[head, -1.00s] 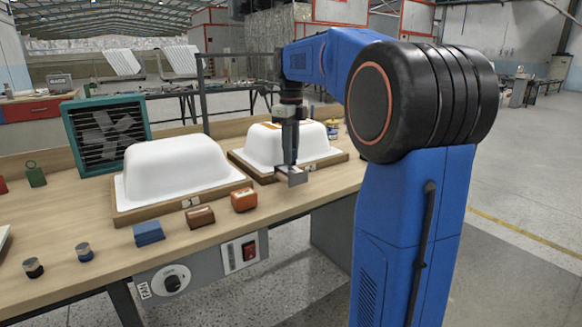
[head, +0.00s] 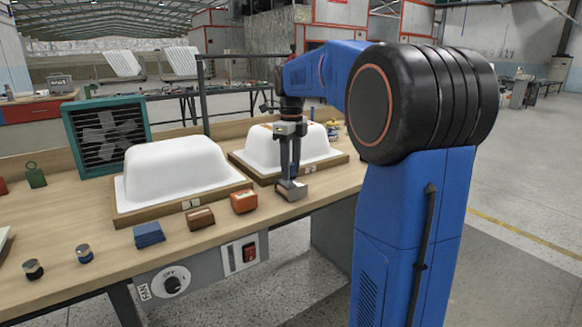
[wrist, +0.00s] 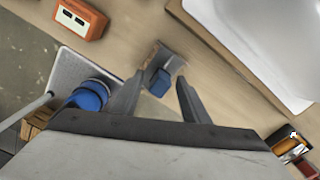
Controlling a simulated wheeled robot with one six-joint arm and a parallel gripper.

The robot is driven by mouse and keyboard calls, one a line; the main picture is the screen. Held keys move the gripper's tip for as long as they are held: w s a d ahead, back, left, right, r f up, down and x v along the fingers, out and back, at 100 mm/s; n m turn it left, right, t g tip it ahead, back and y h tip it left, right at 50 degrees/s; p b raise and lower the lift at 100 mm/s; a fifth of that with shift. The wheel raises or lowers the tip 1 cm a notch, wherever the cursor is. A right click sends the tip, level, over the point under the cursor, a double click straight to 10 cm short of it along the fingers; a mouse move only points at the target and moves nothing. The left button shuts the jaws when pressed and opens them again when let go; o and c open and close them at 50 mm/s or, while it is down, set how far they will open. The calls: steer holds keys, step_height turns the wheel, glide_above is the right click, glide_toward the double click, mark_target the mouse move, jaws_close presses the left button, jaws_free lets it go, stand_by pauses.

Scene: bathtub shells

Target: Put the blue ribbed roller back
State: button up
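My gripper (head: 290,177) points down over the bench in front of the right white shell. It holds the blue ribbed roller, whose grey metal part (head: 292,190) shows below the fingers in the head view. In the wrist view its blue part (wrist: 158,81) sits between the two fingertips, with the grey metal beyond it. My gripper (wrist: 161,83) looks closed on the blue part. The metal part is low, near the bench's front edge; I cannot tell whether it touches the wood. The ribs are too small to make out.
The left shell (head: 178,165) and right shell (head: 262,147) stand on wooden bases. An orange box (head: 244,201), a brown box (head: 200,217) and a blue block (head: 148,233) line the front edge. A green fan (head: 108,133) stands behind. Bare wood (head: 325,180) lies right of my gripper.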

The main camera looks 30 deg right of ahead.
steer(key=shift+r, duration=0.1)
step_height(320, 180, up, 12)
steer(key=s+a+f+n+t, duration=0.1)
steer(key=s+a+f+n, duration=0.4)
steer(key=s+f+n, duration=0.3)
steer(key=s+a+f+n+t, duration=0.2)
steer(key=s+a+f+n, duration=0.3)
steer(key=s+f+n, duration=0.4)
steer(key=s+a+f+n+t, duration=0.1)
steer(key=s+a+f+n, duration=0.4)
steer(key=s+f+n, duration=0.4)
steer(key=s+n, duration=0.4)
steer(key=shift+a+t, duration=0.4)
steer(key=shift+s, duration=0.1)
